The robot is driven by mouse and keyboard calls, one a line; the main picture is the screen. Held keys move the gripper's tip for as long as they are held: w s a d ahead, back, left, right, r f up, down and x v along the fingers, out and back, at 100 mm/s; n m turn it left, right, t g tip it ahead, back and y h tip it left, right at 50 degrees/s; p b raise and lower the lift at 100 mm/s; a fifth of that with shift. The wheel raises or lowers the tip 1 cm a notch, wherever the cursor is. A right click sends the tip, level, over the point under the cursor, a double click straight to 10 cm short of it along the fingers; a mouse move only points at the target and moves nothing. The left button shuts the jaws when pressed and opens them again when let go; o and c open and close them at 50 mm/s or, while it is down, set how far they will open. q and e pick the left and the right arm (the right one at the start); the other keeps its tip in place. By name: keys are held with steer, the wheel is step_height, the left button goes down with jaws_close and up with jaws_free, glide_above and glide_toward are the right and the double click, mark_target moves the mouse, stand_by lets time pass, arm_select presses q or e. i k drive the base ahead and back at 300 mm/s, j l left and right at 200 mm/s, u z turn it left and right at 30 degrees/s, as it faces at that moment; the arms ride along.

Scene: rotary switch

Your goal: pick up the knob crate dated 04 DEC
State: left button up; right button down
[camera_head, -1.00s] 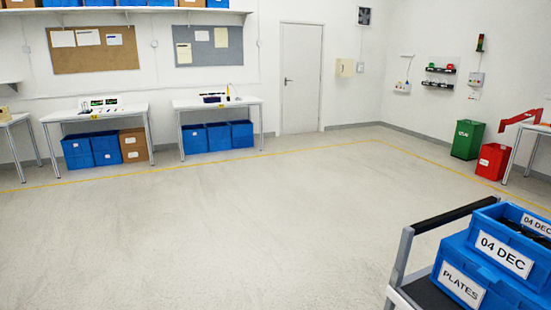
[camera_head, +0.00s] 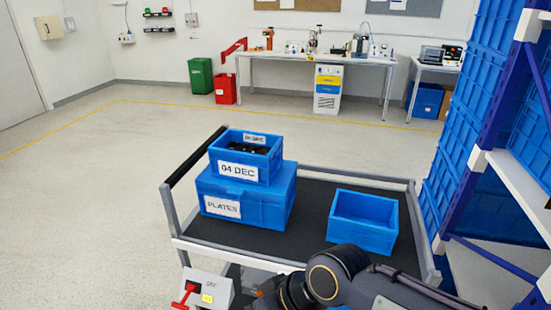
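The blue crate labelled 04 DEC (camera_head: 271,163) sits on top of a larger closed blue box labelled PLATES (camera_head: 277,203). Dark items show inside the open top of the 04 DEC crate. Both stand on the left part of a cart (camera_head: 318,243) with a dark deck and grey frame. A dark arm of mine comes in from the lower right, in front of the cart's near edge. Neither gripper's fingertips show.
An empty open blue bin (camera_head: 364,243) stands on the cart's right side. A grey box with a red lever (camera_head: 207,291) is at the cart's near left corner. A rack with blue crates (camera_head: 468,125) is at right. The floor left of the cart is clear.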

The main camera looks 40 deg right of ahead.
mark_target(251, 157)
steer(key=z, duration=1.25)
